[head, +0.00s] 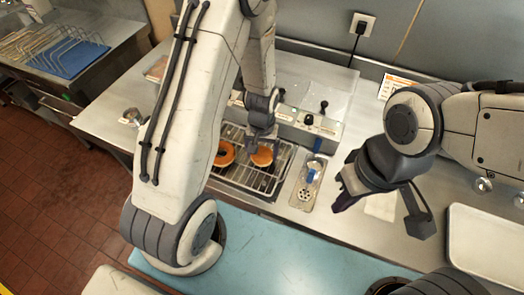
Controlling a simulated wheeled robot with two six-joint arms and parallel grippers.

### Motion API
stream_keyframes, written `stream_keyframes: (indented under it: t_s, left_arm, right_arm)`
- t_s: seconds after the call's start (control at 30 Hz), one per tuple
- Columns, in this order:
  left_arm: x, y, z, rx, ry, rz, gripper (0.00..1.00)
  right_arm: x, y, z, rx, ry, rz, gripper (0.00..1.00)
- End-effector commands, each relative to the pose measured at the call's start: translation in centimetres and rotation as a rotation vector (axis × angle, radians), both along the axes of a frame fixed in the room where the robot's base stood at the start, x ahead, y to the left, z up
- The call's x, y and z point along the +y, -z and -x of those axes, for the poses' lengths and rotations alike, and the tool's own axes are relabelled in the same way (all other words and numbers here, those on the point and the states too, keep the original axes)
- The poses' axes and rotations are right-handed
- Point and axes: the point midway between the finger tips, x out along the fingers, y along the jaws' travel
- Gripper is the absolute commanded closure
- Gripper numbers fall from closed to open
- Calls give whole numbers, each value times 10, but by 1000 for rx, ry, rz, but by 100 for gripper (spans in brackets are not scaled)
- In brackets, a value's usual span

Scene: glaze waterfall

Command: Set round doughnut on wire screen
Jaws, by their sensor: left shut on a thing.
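My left gripper (261,146) points down over the wire screen (270,182) and is shut on a round golden-brown doughnut (262,157). I cannot tell whether this doughnut touches the wires or is slightly above them. A second brown ring doughnut (225,152) lies to its left at the screen, partly hidden behind my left arm. My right gripper (341,197) is over the steel counter to the right of the screen, away from both doughnuts.
A narrow steel tray (304,194) with a blue-handled tool stands right of the screen. A control panel with dark knobs (309,119) is behind it. A pale empty tray (485,240) lies far right. A blue mat (270,250) covers the front. A blue rack (70,58) stands far left.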

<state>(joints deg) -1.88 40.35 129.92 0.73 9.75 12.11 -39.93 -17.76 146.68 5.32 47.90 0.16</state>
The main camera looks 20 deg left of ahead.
Motion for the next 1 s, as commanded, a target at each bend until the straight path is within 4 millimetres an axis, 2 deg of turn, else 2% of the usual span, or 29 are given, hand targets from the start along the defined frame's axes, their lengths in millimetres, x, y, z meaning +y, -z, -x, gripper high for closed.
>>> stream_keyframes:
  t_s: [0.4,0.43,0.47,0.83,1.0]
  left_arm:
    - [0,7,0,-2,0,0,69]
    - [0,6,0,-2,1,0,6]
    - [0,6,0,-2,1,0,0]
    - [0,-2,-1,-4,1,0,0]
    - [0,-26,-2,-8,1,0,0]
  right_arm:
    - [0,4,0,0,0,0,100]
    - [0,3,0,0,0,0,100]
    - [0,2,0,0,0,0,100]
    - [0,1,0,0,0,0,100]
    - [0,7,0,0,0,0,100]
